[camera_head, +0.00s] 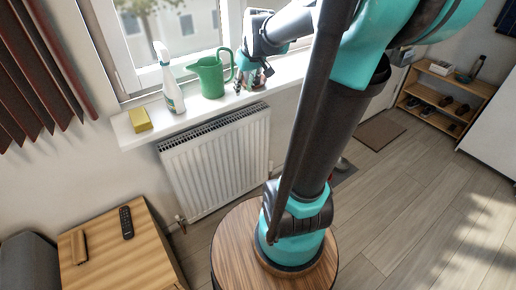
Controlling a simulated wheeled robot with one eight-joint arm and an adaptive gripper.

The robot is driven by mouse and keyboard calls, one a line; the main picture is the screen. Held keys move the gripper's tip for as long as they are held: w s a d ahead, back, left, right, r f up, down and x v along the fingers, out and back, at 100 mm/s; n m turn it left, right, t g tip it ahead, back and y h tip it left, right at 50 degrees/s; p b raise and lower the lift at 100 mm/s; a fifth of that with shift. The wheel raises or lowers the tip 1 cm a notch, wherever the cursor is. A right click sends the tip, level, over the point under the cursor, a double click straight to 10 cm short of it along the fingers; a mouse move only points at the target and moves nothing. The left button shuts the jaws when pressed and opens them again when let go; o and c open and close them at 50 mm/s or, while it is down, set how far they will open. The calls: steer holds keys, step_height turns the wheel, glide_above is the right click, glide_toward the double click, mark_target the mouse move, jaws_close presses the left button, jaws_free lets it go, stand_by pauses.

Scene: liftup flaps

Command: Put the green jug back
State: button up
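The green jug (210,77) stands upright on the white windowsill (190,109), in front of the window, with its spout to the left and its handle to the right. My gripper (252,83) is just right of the jug, low over the sill and close to the handle. The picture does not show clearly whether the fingers touch the handle or how wide they are. Part of my gripper is hidden behind my own arm's wrist.
A white spray bottle (171,82) stands left of the jug, and a yellow sponge (140,119) lies near the sill's left end. A radiator (217,155) is below the sill. A wooden side table (115,250) holds a remote (126,222). A shoe rack (447,98) stands far right.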

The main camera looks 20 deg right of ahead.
steer(key=s+f+m+h, duration=0.1)
steer(key=s+f+m, duration=0.2)
steer(key=s+f, duration=1.2)
steer(key=s, duration=0.3)
steer(key=shift+a+f, duration=0.15)
steer(key=shift+f, duration=0.1)
steer(key=shift+s, duration=0.1)
